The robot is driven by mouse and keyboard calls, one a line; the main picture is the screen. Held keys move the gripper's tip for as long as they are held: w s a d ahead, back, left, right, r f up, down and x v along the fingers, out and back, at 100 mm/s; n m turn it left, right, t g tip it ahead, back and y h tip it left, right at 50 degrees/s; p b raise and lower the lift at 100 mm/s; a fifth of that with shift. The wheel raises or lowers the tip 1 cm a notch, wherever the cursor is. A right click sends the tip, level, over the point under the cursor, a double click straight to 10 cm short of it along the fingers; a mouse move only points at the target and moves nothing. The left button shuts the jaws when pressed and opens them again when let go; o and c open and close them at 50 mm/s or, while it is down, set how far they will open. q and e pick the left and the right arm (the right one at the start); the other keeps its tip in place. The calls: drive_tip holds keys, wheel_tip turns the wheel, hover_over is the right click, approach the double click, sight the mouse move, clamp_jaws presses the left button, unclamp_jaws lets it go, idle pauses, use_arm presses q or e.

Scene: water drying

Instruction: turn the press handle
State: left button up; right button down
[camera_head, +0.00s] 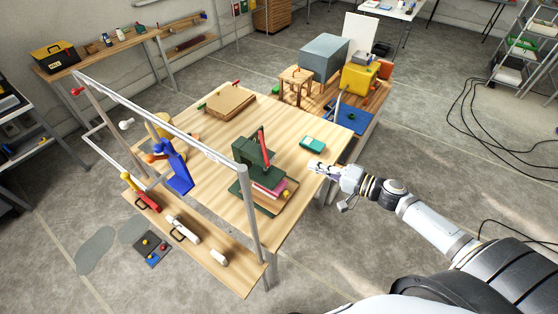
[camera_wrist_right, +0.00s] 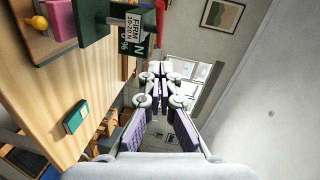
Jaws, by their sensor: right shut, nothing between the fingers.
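The dark green press (camera_head: 246,152) stands on the wooden table, right of its middle in the head view. Its red handle (camera_head: 264,146) rises steeply from the top. A pink block (camera_head: 268,187) lies at its base. In the wrist view the press (camera_wrist_right: 95,20) is at the upper left with a "FIRM 10-20 N" label (camera_wrist_right: 135,30), and a bit of red (camera_wrist_right: 160,14) shows behind it. My right gripper (camera_head: 318,167) is shut and empty, to the right of the press near the table edge and apart from the handle; its fingers (camera_wrist_right: 160,72) show in the wrist view. My left gripper is not in view.
A teal box (camera_head: 313,144) lies on the table near my right gripper. A metal frame (camera_head: 250,215) spans the table's left side, with a blue clamp (camera_head: 178,170) near it. A side table with a yellow box (camera_head: 360,79) stands behind. Open floor lies to the right.

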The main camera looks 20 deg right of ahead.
drive_tip(key=w+a+f+b, duration=0.2)
drive_tip(key=w+b, duration=0.1)
drive_tip(key=b, duration=0.6)
drive_tip(key=p, duration=0.1)
approach(264, 151)
drive_tip(key=w+a, duration=0.1)
drive_tip(key=w+a+f, duration=0.1)
drive_tip(key=shift+w+a+f, duration=0.25)
drive_tip(key=shift+s+a+m+t+h+p, duration=0.15)
drive_tip(key=shift+a+m+t+h+p, duration=0.15)
drive_tip(key=shift+m+h+p, duration=0.1)
